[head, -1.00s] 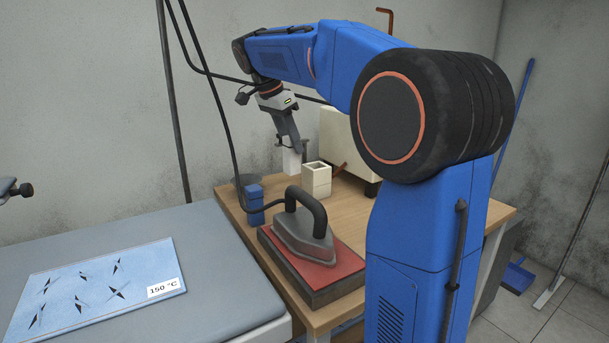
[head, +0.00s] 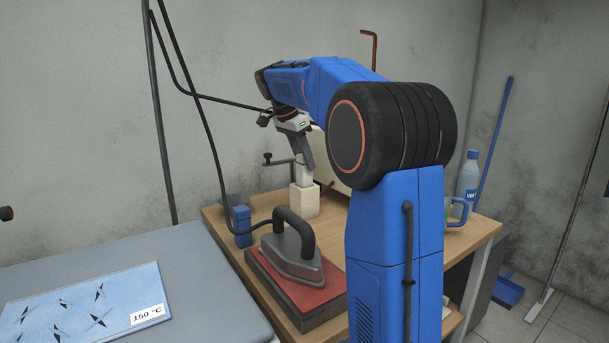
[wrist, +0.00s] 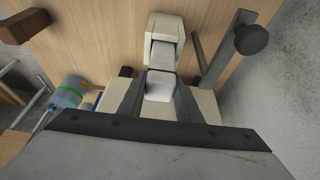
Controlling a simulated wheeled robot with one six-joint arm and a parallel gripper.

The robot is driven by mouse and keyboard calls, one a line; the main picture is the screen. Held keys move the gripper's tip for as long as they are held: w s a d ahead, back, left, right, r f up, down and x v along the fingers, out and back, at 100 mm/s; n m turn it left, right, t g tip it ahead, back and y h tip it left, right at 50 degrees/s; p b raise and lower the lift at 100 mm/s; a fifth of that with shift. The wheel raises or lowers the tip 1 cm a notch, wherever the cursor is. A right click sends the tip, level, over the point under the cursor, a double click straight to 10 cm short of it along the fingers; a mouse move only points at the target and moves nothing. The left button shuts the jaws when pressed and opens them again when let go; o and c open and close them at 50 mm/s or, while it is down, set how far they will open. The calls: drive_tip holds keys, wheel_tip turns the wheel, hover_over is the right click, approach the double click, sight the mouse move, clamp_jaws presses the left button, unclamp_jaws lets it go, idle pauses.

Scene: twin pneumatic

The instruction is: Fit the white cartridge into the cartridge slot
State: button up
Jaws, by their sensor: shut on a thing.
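The white cartridge (head: 302,173) hangs upright from my gripper (head: 306,163), which is shut on it. In the wrist view the cartridge (wrist: 162,56) sits between the two dark fingers of my gripper (wrist: 161,88). The cartridge slot is a cream square block (head: 304,201) standing on the wooden table, directly below the cartridge. It also shows in the wrist view (wrist: 168,24). The cartridge's lower end meets the block's top opening in both views. How deep it sits inside, if at all, I cannot tell.
A dark lever with a knob (head: 267,158) stands close by the slot. The iron (head: 291,250) on its red pad (head: 322,290) and a blue block (head: 241,226) are nearer the front. A bottle (head: 468,178) and a mug (head: 457,210) stand at the right.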

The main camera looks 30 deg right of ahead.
sight(304, 172)
drive_tip(key=shift+f, duration=2.1)
drive_tip(key=shift+f, duration=0.15)
drive_tip(key=o, duration=1.2)
drive_tip(key=shift+c, duration=0.2)
drive_tip(key=v, duration=1.2)
drive_tip(key=shift+a, duration=0.1)
